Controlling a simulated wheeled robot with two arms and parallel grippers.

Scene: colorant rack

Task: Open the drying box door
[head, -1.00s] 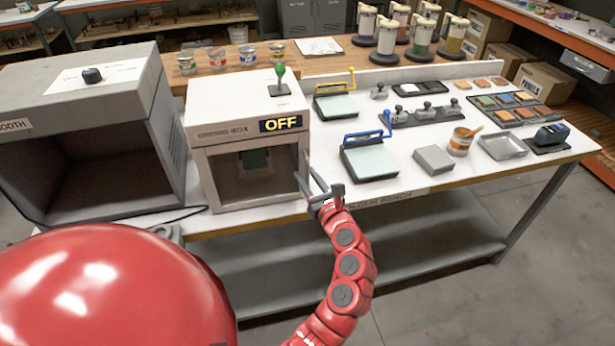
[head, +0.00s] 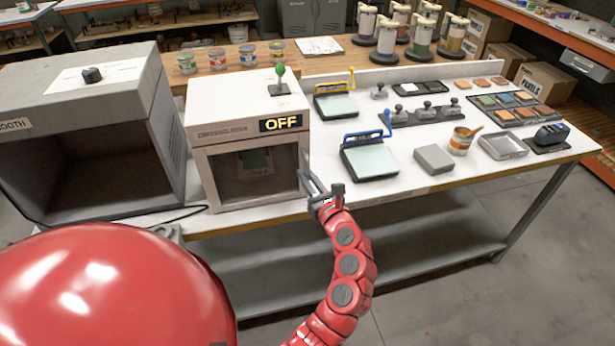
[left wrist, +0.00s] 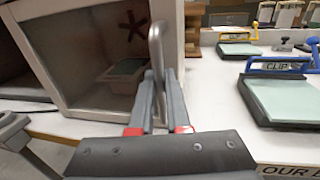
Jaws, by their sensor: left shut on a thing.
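The drying box (head: 240,118) is a white cabinet with an "OFF" display (head: 281,123) and a green-knobbed lever (head: 280,80) on top. Its framed front door (head: 240,172) has a dark window, through which a pale tray-like thing shows faintly. The door looks closed or nearly so; a small gap cannot be told. My left gripper (head: 308,180) is at the door's right edge. In the left wrist view, the grey bar handle (left wrist: 157,42) stands between the fingers of my left gripper (left wrist: 160,82), which are shut on it.
A grey booth (head: 85,110) stands left of the box, with a black cable between them. Free room lies in front of the bench.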

